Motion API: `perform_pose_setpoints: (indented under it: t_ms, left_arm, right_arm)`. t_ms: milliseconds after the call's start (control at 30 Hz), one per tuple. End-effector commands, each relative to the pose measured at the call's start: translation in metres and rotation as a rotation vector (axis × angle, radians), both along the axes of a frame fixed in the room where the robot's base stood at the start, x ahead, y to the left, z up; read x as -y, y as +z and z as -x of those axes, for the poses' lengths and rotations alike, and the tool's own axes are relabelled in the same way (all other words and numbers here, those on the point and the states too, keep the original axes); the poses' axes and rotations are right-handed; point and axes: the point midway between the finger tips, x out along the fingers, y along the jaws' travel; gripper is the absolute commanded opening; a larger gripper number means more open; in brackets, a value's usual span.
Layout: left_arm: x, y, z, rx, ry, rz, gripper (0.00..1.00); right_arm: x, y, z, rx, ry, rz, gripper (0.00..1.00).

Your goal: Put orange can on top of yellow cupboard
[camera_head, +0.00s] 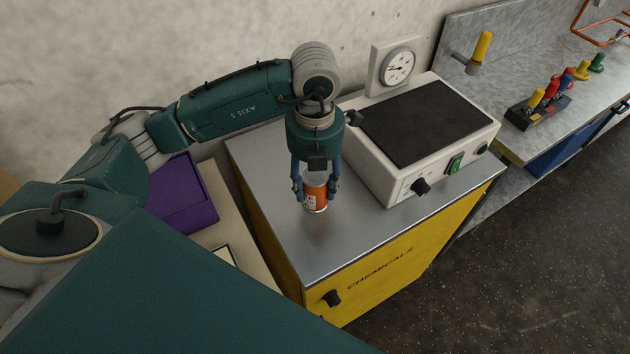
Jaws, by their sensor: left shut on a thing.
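The yellow cupboard (385,270) with the word CHEMICALS on its front stands in the middle, with a grey metal top (265,170). My left gripper (315,190) points down over the left part of that top. It is shut on the orange can (317,197), which is upright between the fingers with a white label. The can is at or just above the metal top; I cannot tell whether it touches. The upper part of the can is partly hidden by the gripper. My right gripper is not in view.
A white device with a black plate (415,120) stands on the cupboard top, right of the can. A gauge (397,67) is behind it. A purple bin (183,200) is at left. A bench with a tool rack (540,108) is at right. The front cupboard top is clear.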

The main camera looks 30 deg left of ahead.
Motion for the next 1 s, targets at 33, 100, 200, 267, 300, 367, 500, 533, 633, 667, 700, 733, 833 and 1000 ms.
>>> perform_pose_setpoints:
  t_ms: [33, 100, 200, 267, 300, 367, 500, 533, 633, 667, 700, 733, 833, 1000]
  left_arm:
    - [0.000, -0.001, 0.000, 0.001, 0.000, 0.000, 0.07]
    - [0.000, -0.004, 0.000, 0.001, 0.000, 0.000, 0.07]
    - [0.000, -0.002, 0.000, 0.000, 0.000, 0.000, 0.64]
    - [0.000, -0.002, 0.000, -0.001, 0.000, 0.000, 0.64]
    - [0.000, -0.002, 0.000, -0.001, 0.000, 0.000, 0.64]
    - [0.000, -0.002, 0.000, -0.001, 0.000, 0.000, 0.64]
    - [0.000, -0.001, 0.000, -0.001, 0.000, 0.000, 0.64]
    - [0.000, 0.000, 0.000, -0.001, 0.000, 0.000, 0.64]
    - [0.000, 0.006, -0.001, 0.002, 0.000, 0.001, 0.64]
    - [0.001, 0.011, -0.001, 0.003, -0.001, 0.002, 0.64]
    - [0.001, 0.017, -0.002, 0.004, -0.001, 0.002, 0.64]
    - [0.001, 0.023, -0.002, 0.005, -0.001, 0.002, 0.64]
    - [0.000, 0.047, -0.002, 0.008, -0.001, 0.001, 0.64]
    - [-0.001, 0.084, -0.002, 0.005, 0.000, -0.001, 0.64]
  right_arm:
    - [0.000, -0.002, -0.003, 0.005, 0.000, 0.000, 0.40]
    - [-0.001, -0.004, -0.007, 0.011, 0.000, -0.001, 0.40]
    - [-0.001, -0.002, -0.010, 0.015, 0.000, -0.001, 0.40]
    - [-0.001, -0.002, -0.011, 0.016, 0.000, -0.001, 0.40]
    - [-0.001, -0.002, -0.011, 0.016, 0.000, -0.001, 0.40]
    - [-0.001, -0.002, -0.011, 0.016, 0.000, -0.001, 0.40]
    - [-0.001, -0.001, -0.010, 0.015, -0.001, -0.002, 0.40]
    - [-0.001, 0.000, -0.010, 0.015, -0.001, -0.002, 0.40]
    - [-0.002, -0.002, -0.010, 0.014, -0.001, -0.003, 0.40]
    - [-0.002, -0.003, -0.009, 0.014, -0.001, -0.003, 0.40]
    - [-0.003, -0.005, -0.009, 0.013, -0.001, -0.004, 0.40]
    - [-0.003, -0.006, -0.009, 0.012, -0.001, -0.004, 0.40]
    - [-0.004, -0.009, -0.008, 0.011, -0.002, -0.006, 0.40]
    - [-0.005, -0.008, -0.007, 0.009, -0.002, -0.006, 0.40]
